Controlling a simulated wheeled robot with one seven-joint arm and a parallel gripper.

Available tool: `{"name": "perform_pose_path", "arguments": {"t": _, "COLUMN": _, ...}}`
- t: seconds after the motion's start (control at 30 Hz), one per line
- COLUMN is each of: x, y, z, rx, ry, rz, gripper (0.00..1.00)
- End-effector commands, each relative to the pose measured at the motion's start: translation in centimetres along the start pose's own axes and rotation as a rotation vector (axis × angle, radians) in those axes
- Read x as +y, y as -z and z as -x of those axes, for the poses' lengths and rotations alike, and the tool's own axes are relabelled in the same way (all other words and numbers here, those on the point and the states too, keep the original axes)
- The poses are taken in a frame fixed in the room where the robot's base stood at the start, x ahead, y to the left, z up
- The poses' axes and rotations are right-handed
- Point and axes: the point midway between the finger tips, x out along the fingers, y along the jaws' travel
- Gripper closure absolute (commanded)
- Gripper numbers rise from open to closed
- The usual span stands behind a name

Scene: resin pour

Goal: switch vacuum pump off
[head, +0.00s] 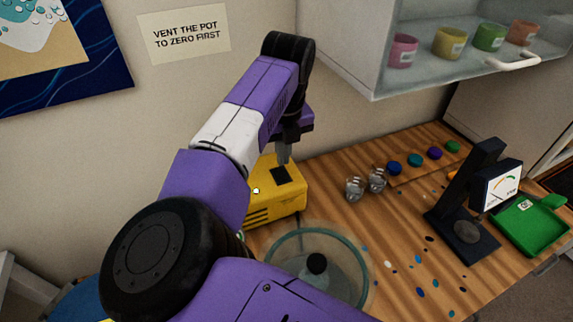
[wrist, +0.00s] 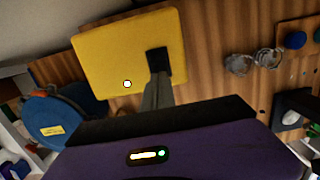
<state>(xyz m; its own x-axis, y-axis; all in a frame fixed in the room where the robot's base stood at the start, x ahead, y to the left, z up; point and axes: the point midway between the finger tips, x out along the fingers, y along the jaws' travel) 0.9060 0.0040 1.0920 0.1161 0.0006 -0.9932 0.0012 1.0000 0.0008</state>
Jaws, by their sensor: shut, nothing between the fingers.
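The yellow vacuum pump (head: 262,210) stands on the wooden bench against the wall. It fills the upper left of the wrist view (wrist: 115,50). A black switch patch (head: 279,175) is on its top, also in the wrist view (wrist: 158,55). A small round pale light (head: 256,191) shows on the pump; it looks whitish in the wrist view (wrist: 127,84). My gripper (head: 284,160) is shut and empty, pointing down with its tips at or just above the black patch. The wrist view shows the fingers (wrist: 157,80) overlapping its lower edge; I cannot tell whether they touch.
A clear round chamber (head: 317,264) with a black knob stands in front of the pump. Two glass jars (head: 355,188) stand to the right. Further right are a dark gauge stand (head: 461,225) and a green tray (head: 527,225). A wall cabinet (head: 375,80) hangs above.

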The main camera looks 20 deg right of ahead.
Motion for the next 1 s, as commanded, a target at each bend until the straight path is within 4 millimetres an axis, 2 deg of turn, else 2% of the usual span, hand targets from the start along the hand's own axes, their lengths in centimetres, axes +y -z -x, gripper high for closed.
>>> {"name": "perform_pose_path", "arguments": {"t": 0.3, "x": 0.0, "y": 0.0, "z": 6.0, "rx": -0.006, "ry": -0.001, "rz": -0.002, "gripper": 1.00}}
{"name": "perform_pose_path", "arguments": {"t": 0.5, "x": 0.0, "y": 0.1, "z": 8.4, "rx": -0.003, "ry": 0.000, "rz": -0.002, "gripper": 1.00}}
{"name": "perform_pose_path", "arguments": {"t": 0.7, "x": 0.0, "y": 0.1, "z": 9.2, "rx": -0.002, "ry": 0.000, "rz": -0.001, "gripper": 1.00}}
{"name": "perform_pose_path", "arguments": {"t": 1.0, "x": -0.1, "y": 0.2, "z": 9.0, "rx": -0.002, "ry": 0.000, "rz": -0.002, "gripper": 1.00}}
